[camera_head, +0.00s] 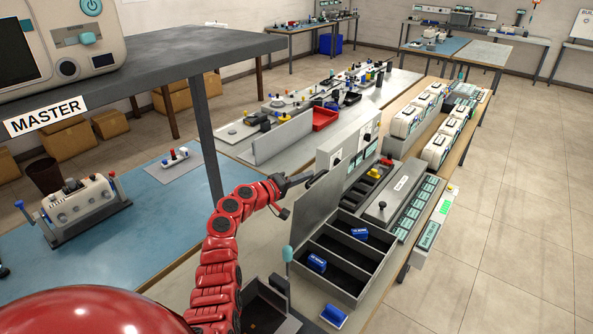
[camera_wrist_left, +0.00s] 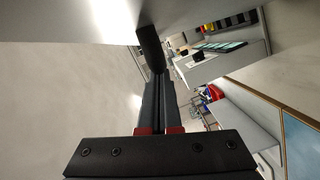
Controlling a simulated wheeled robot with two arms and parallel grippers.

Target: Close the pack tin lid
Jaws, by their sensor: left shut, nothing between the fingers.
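The pack tin (camera_head: 372,284) is a grey open box with dark compartments at the lower middle of the head view. Two blue packs (camera_head: 316,262) (camera_head: 359,233) lie in separate compartments. Its grey lid (camera_head: 318,222) stands raised along the tin's left side. My left gripper (camera_head: 312,178) is shut and empty by the lid's upper far edge; contact is unclear. In the left wrist view the shut fingers (camera_wrist_left: 157,95) point toward a dark rounded piece (camera_wrist_left: 150,48) below a grey surface at the top. My right gripper is not in view.
A closed grey cover with a black knob (camera_head: 382,205) and a row of green-screened units (camera_head: 420,205) lie beyond the tin. A blue block (camera_head: 334,316) lies near the tin's front corner. A grey shelf (camera_head: 200,52) on a post stands at the left.

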